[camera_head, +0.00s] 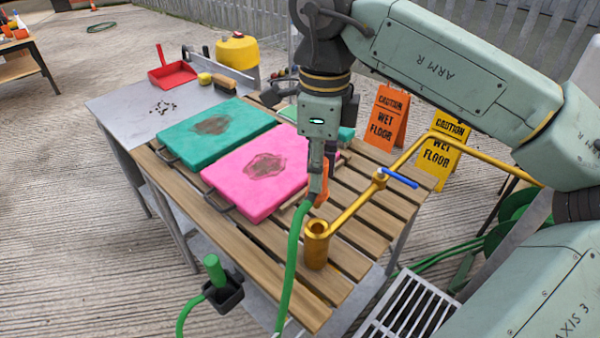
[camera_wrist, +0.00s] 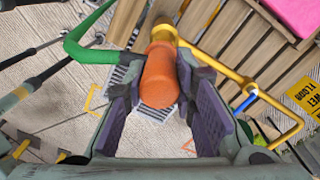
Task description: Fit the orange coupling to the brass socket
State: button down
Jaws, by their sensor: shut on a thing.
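The orange coupling (camera_head: 323,186) is held between the fingers of my gripper (camera_head: 318,178), above the slatted table. The wrist view shows the coupling (camera_wrist: 160,80) between both dark finger pads of my gripper (camera_wrist: 158,72). A green hose (camera_head: 291,255) hangs down from the coupling's side of the gripper. The brass socket (camera_head: 317,247) is an upright, open-topped cylinder at the table's near right, on a bent brass pipe. In the head view the coupling is above the socket and apart from it. In the wrist view the socket (camera_wrist: 163,34) is partly behind the coupling's far end.
The brass pipe (camera_head: 350,210) with a blue lever (camera_head: 400,178) runs right from the socket. Pink (camera_head: 260,170) and teal (camera_head: 215,130) pads lie left on the slatted table (camera_head: 190,188). Wet-floor signs (camera_head: 388,117) stand behind. A black holder with a green nozzle (camera_head: 214,270) is at the near edge.

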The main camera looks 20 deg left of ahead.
aim_at(320, 199)
jog(key=shift+w+d+r, duration=0.1)
jog(key=shift+w+r, duration=0.1)
jog(key=shift+f, duration=0.15)
jog(key=shift+f+b, duration=2)
jog(key=shift+f, duration=0.75)
jog(key=shift+d+f+b, duration=0.1)
jog(key=shift+f+b, duration=0.8)
jog(key=shift+b, duration=0.25)
dwell(0.6)
jog(key=shift+f+b, duration=1.1)
jog(key=shift+f, duration=0.2)
dwell(0.8)
jog(key=c, duration=1.2)
grip_release()
jog(key=shift+c, duration=0.2)
